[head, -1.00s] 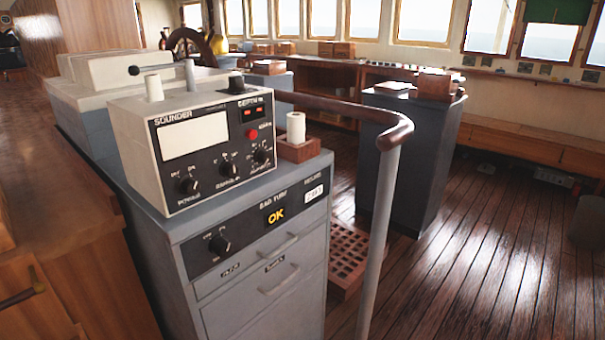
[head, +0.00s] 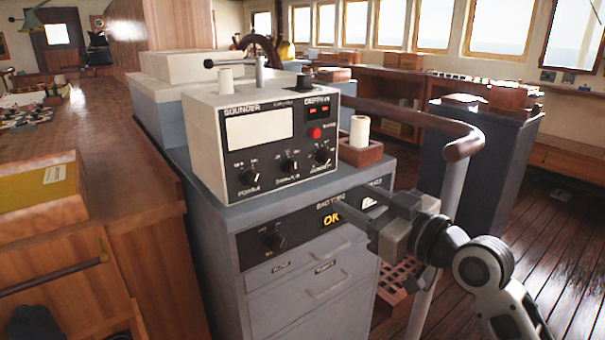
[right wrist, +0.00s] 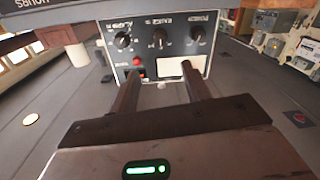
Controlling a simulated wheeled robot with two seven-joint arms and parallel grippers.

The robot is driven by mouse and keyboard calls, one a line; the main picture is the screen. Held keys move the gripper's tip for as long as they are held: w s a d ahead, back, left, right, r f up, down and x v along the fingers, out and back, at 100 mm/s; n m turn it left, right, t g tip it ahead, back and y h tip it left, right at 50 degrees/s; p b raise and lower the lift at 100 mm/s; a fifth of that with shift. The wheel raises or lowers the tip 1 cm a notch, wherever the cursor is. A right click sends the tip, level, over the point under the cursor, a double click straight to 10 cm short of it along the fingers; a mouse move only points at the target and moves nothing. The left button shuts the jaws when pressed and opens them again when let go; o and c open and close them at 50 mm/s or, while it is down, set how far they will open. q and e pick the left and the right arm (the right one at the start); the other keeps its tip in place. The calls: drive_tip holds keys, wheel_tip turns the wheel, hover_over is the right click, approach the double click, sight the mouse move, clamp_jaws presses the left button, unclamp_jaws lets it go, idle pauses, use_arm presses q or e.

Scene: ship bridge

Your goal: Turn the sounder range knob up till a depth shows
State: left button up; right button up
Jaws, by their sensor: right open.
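The sounder (head: 262,140) is a cream box with a black face, standing on a grey cabinet. Its face has a pale blank screen (head: 259,128), a left knob (head: 249,178), a middle knob (head: 290,165) and a right knob (head: 322,156). The depth window (head: 318,112) shows short red marks, no readable number. My right gripper (head: 360,215) is open and empty, in front of and below the face. The right wrist view shows the face upside down beyond the fingers (right wrist: 162,85). My left gripper is not seen.
A red button (head: 315,133) sits below the depth window. A wooden holder with a white roll (head: 359,132) stands right of the sounder. A handrail (head: 463,148) curves behind my right arm.

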sight(296, 169)
drive_tip(key=p+x, duration=0.1)
drive_tip(key=x, duration=1.4)
drive_tip(key=shift+f, duration=0.1)
drive_tip(key=c, duration=1)
